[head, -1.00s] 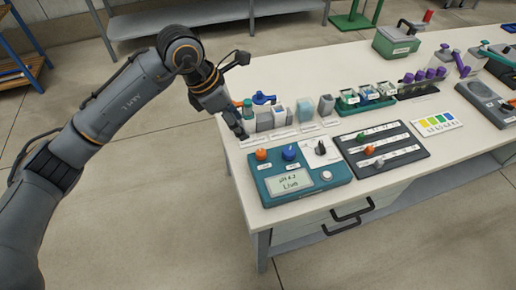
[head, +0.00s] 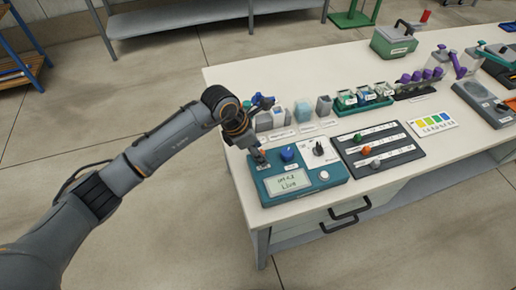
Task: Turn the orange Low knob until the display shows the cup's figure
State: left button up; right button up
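The teal meter box (head: 335,176) stands at the front left of the bench. Its display (head: 288,182) shows small text that looks like a pH of about 4.2 with "Live" below, hard to read surely. The orange knob (head: 262,153) at its top left is mostly hidden by my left gripper (head: 261,161), which points down right over it. Contact and finger spread cannot be made out. A blue knob (head: 288,153) sits to the right. Behind the box stand a pale blue cup (head: 303,111) and a grey one (head: 324,106), with labels too small to read. My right gripper is out of view.
A dark panel (head: 405,158) with sliding knobs lies right of the box. A colour chart (head: 433,124) and racks of bottles stand further right. A green case (head: 394,41) is at the back. The bench's back left is clear.

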pick_arm(q)
grip_shut()
jog(key=shift+n, duration=0.4)
jog(key=n+t+b, duration=0.1)
jog(key=n, duration=0.2)
jog(key=shift+s+t+y, duration=0.1)
jog(key=shift+t+y, duration=0.2)
jog(key=shift+y, duration=0.1)
jog(key=shift+s+d+n+t+y+b, duration=0.1)
jog(key=shift+n+t+y+b, duration=0.2)
jog(key=shift+n, duration=0.7)
jog(key=shift+n+t+y+b, duration=0.1)
jog(key=shift+n+y+b, duration=0.2)
jog(key=shift+n, duration=0.7)
grip_release()
